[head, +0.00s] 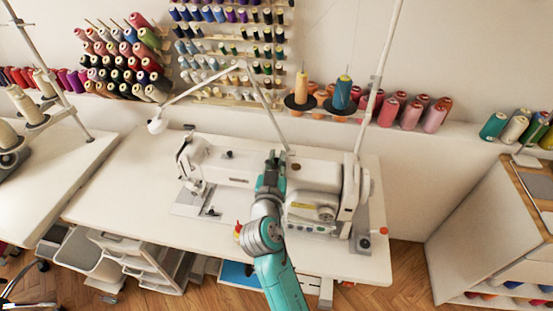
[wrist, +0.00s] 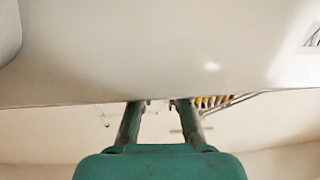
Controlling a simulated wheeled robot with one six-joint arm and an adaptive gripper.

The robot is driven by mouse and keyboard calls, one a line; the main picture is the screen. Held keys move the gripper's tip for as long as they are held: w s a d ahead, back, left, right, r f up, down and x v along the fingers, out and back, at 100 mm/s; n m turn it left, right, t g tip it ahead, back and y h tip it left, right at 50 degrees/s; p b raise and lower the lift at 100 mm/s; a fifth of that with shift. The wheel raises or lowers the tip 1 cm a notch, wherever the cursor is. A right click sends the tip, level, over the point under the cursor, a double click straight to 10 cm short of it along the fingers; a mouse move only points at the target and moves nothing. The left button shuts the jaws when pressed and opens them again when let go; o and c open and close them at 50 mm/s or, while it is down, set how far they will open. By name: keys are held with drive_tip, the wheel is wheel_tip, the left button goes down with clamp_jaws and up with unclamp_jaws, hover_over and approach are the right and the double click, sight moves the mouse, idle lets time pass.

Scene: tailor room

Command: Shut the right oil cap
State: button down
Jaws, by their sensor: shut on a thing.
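The white sewing machine (head: 230,172) stands on the table, and its pale body fills the upper part of the wrist view (wrist: 150,50). My gripper (head: 271,160) is at the top of the machine's arm, right of its middle. In the wrist view its two fingers (wrist: 160,104) reach up to the machine's lower outline, with a narrow gap between them. A faint clear piece (wrist: 110,112) shows beside the left fingertip; it may be part of the right oil cap. The cap is not clearly seen, and my gripper hides that spot in the head view.
A dark knob (head: 229,154) sits on the machine's top to the left. A thin white lamp arm (head: 205,85) and a thread stand pole (head: 378,80) rise around my arm. Thread cones (head: 302,90) stand on the ledge behind. The table's left part (head: 115,190) is clear.

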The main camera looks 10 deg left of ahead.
drive_tip(key=shift+m+g+h, duration=0.4)
drive_tip(key=shift+m+h, duration=0.85)
drive_tip(key=shift+h, duration=0.7)
drive_tip(key=shift+m+g+h, duration=0.4)
drive_tip(key=shift+m+h, duration=0.85)
drive_tip(key=shift+h, duration=0.7)
drive_tip(key=c, duration=1.2)
unclamp_jaws()
drive_tip(key=shift+o, duration=0.2)
drive_tip(key=v, duration=1.2)
drive_tip(key=shift+a, duration=0.2)
